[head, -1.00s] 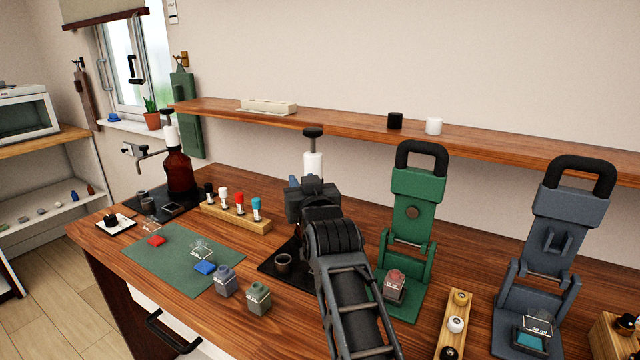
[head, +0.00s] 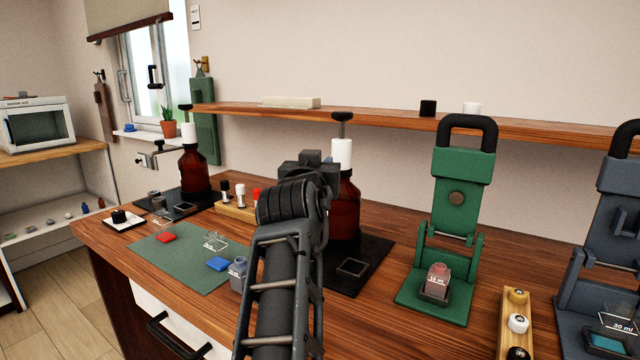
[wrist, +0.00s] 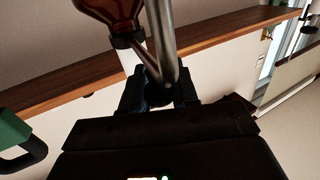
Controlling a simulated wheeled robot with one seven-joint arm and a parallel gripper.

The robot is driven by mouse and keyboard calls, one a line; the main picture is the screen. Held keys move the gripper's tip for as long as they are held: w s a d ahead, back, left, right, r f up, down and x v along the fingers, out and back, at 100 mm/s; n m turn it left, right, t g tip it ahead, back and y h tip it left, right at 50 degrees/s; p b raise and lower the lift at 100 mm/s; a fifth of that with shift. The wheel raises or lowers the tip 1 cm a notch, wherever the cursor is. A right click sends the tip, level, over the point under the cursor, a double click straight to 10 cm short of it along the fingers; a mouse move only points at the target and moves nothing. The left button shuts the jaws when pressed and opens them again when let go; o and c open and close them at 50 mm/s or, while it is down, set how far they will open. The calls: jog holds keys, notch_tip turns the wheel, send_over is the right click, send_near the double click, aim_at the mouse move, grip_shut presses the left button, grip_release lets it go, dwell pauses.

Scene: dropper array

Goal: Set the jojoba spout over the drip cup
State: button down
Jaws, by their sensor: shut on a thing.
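The nearer amber bottle (head: 345,208) has a white collar and black pump top and stands upright on a black mat (head: 375,262). No label naming it jojoba is readable. My gripper (head: 305,163) is at its left side, at collar height, seen from behind my arm. In the wrist view, a grey metal spout (wrist: 160,40) runs down from the top edge, in front of the amber bottle (wrist: 115,12), to between my gripper's fingers (wrist: 162,95). The fingers are shut on it.
A second amber bottle (head: 195,165) stands at the far left with its own spout and a small cup (head: 155,200). A grey-blue small jar (head: 237,274) stands beside my arm. A green press (head: 455,230) stands right. The shelf (head: 385,117) runs behind.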

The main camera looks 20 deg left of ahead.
jog(key=shift+r+b, duration=0.4)
jog(key=shift+r, duration=0.05)
jog(key=c, duration=1.2)
grip_release()
jog(key=shift+a, duration=0.1)
jog(key=o, duration=0.3)
jog(key=shift+f, duration=0.2)
jog(key=shift+f, duration=0.1)
jog(key=shift+s, duration=0.5)
jog(key=v, duration=0.6)
jog(key=shift+s, duration=0.35)
